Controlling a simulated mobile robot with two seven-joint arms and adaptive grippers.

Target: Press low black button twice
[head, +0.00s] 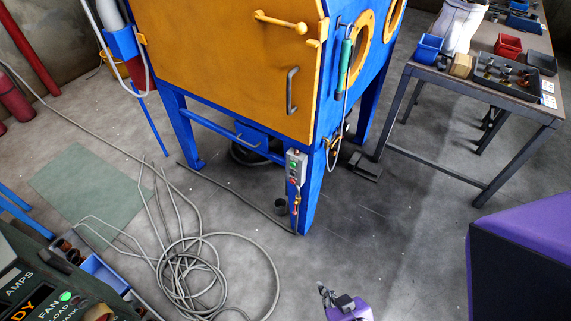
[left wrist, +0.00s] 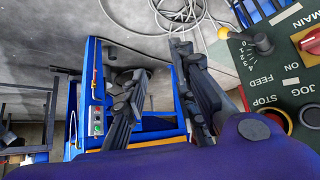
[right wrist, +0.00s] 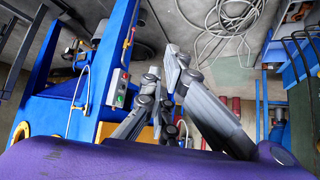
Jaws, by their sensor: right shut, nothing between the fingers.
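A small grey control box (head: 296,165) with a green and a red button is on the front leg of the blue and yellow cabinet (head: 225,65). It also shows in the left wrist view (left wrist: 98,118) and the right wrist view (right wrist: 118,90). I cannot make out for sure a black button low on it. My right gripper (head: 327,292) is shut and empty, below and right of the box in the head view, apart from it. It shows in the right wrist view (right wrist: 166,68). My left gripper (left wrist: 160,58) is open and empty, outside the head view.
A hose (head: 190,270) lies coiled on the floor left of the cabinet leg. A small dark cup-like thing (head: 281,205) is beside the leg. A machine panel (head: 45,290) stands at lower left, and a workbench (head: 480,90) with bins at upper right.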

